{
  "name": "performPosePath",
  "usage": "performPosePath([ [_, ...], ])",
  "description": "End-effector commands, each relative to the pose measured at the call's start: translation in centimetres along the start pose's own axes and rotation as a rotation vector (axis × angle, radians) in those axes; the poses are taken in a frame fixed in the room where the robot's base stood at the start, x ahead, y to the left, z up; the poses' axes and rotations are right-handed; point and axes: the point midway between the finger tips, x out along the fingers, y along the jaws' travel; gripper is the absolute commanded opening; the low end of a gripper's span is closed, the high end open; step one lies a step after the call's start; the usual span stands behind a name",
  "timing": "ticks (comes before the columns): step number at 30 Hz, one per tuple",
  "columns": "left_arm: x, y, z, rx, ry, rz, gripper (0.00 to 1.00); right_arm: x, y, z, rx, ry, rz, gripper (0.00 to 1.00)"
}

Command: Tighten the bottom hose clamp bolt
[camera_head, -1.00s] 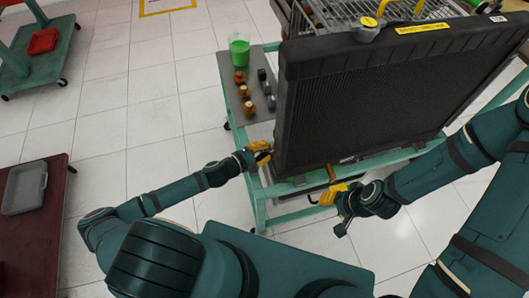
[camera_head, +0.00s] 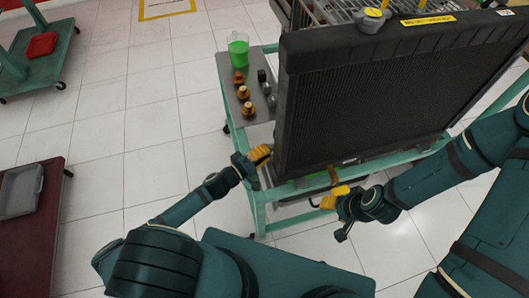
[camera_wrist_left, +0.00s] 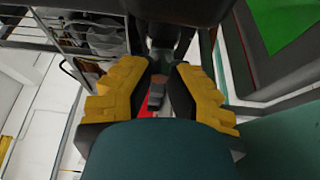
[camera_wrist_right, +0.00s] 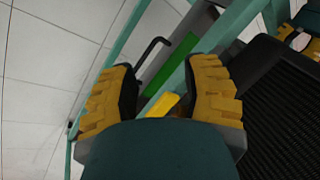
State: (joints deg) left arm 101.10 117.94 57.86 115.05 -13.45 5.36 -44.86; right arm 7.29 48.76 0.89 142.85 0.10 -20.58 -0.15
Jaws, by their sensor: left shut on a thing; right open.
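The black radiator (camera_head: 385,95) stands on the teal cart. My left gripper (camera_head: 261,155) is at the radiator's lower left edge. In the left wrist view its yellow fingers (camera_wrist_left: 157,95) are spread around a small dark grey piece (camera_wrist_left: 156,92), held; I cannot tell whether this is the clamp bolt. My right gripper (camera_head: 333,197) is open below the radiator's bottom edge, near a brown-orange part (camera_head: 332,173). In the right wrist view a yellow piece (camera_wrist_right: 162,105) shows between its fingers (camera_wrist_right: 165,95), with a black bent rod (camera_wrist_right: 155,50) beyond. The bottom hose clamp is not clearly visible.
The teal cart's frame (camera_head: 259,215) runs close under both grippers. A grey shelf (camera_head: 234,112) at left carries a green container (camera_head: 238,52) and several orange-brown and dark parts. A dark red table (camera_head: 35,235) stands at far left. The tiled floor between is clear.

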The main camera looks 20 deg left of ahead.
Motion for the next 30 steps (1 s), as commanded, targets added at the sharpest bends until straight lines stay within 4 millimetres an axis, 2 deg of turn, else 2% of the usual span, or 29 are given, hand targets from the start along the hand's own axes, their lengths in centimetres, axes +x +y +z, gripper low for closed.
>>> performPosePath([
  [11,0.1,0.2,0.2,0.005,-0.005,0.007,0.00,0.0,0.0,0.0,0.000,0.000,0.000,0.47],
  [12,0.1,0.2,0.2,0.005,-0.005,0.007,0.21,0.0,0.0,0.0,0.000,0.000,0.000,0.47],
  [14,0.1,0.2,0.2,0.005,-0.005,0.007,0.42,0.0,0.0,0.0,0.000,0.000,0.000,0.47],
  [15,0.1,0.1,0.2,0.004,-0.005,0.006,0.49,0.0,0.0,0.0,0.000,0.000,0.000,0.47],
  [25,0.1,0.3,0.1,0.005,-0.002,0.004,0.49,0.0,0.0,0.0,0.000,0.000,0.000,0.47],
  [30,0.1,2.2,0.1,0.008,-0.005,0.005,0.49,0.0,0.0,0.0,0.000,0.000,0.000,0.47],
])
